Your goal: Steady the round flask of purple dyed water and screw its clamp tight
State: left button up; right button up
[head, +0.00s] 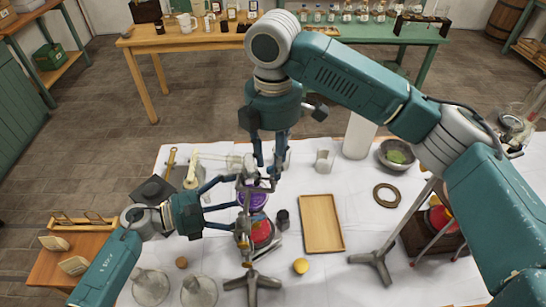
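The round flask of purple water (257,200) sits at the middle of the table, held at a metal stand (252,283) with a tripod foot. Its clamp (243,186) is partly hidden by the stand and fingers, and its screw is too small to make out. A red round object (262,232) is just below the flask. My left gripper (236,205) reaches in from the left with fingers spread, at the flask's left side; I cannot tell whether it touches. My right gripper (269,162) points down above and behind the flask, its fingers apart.
A wooden tray (322,224) lies right of the flask, with a small dark cup (282,220) between. A yellow ball (300,266) lies in front. A second stand (376,260) is at right. Glass funnels (198,292) stand at front left. A mortar (396,156) is at the back right.

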pick_arm(q)
jog(key=shift+s+f, duration=0.1)
jog(key=shift+f, duration=0.1)
pick_arm(e)
notch_tip(320, 180, up, 8)
jog(key=shift+w, duration=0.1)
dwell(0.6)
pick_arm(q)
jog(key=o, duration=0.4)
jog(key=shift+o, duration=0.6)
jog(key=shift+r, duration=0.1)
jog(key=v, duration=1.2)
pick_arm(e)
jog(key=shift+f, duration=0.1)
